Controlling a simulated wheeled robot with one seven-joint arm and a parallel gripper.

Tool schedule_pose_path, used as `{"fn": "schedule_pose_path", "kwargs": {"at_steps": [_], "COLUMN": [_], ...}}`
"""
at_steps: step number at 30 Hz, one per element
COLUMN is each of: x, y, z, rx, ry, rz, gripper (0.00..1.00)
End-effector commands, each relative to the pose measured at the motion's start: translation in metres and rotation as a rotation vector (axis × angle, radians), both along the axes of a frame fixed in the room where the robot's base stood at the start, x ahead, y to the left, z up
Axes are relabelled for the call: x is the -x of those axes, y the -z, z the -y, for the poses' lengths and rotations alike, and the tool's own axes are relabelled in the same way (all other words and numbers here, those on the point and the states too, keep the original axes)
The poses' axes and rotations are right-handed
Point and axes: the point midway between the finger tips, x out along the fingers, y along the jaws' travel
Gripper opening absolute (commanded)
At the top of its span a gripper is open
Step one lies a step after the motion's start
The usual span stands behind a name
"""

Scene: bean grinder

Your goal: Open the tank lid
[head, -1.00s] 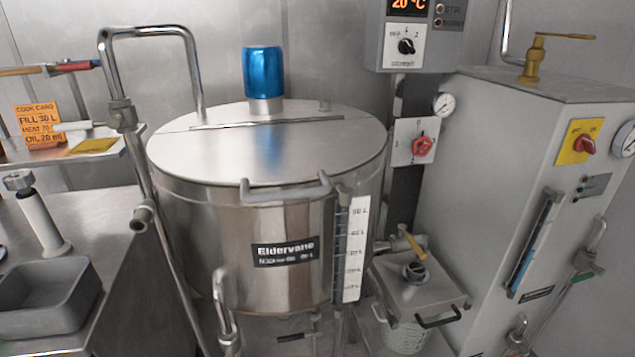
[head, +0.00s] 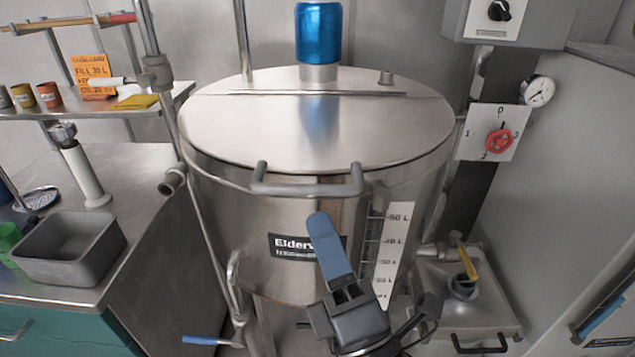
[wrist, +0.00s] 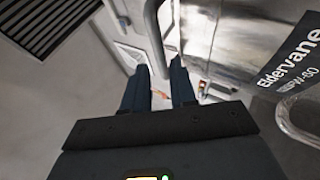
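The steel tank (head: 225,215) stands in the middle of the head view, with an Eldervane label and a level scale (head: 392,250) on its front. Its round lid (head: 260,130) lies flat and closed on top. The lid's grey bar handle (head: 310,188) sticks out at the front rim. My gripper (head: 322,222) points up in front of the tank, below and slightly right of the handle's middle, apparently not touching it. In the wrist view its two dark blue fingers (wrist: 158,66) are apart with nothing between them. A grey bent bar (wrist: 155,25) shows beyond the fingertips.
A vertical pipe (head: 150,40) rises at the tank's left. A counter with a grey bin (head: 70,250) is at left; a red dial (head: 498,141) and a lidded box (head: 475,315) are at right.

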Motion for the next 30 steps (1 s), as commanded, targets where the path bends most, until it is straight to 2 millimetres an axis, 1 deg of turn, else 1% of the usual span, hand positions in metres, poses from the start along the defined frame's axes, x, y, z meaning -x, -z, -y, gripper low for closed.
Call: {"fn": "schedule_pose_path", "kwargs": {"at_steps": [1,6,12,17,24,26,30], "x": [-0.005,-0.026,-0.046,-0.052,-0.053,-0.053,-0.053], "y": [-0.006,-0.02,-0.032,-0.035,-0.035,-0.035,-0.035], "z": [-0.002,-0.012,-0.021,-0.024,-0.024,-0.024,-0.024], "rx": [-0.001,-0.003,-0.003,-0.001,-0.002,-0.002,-0.003], "ry": [-0.001,-0.002,-0.002,-0.002,-0.002,-0.002,-0.002], "rz": [0.001,0.0,-0.001,-0.003,-0.003,-0.003,-0.003], "gripper": [0.26,0.26,0.26,0.26,0.26,0.23,0.09]}}
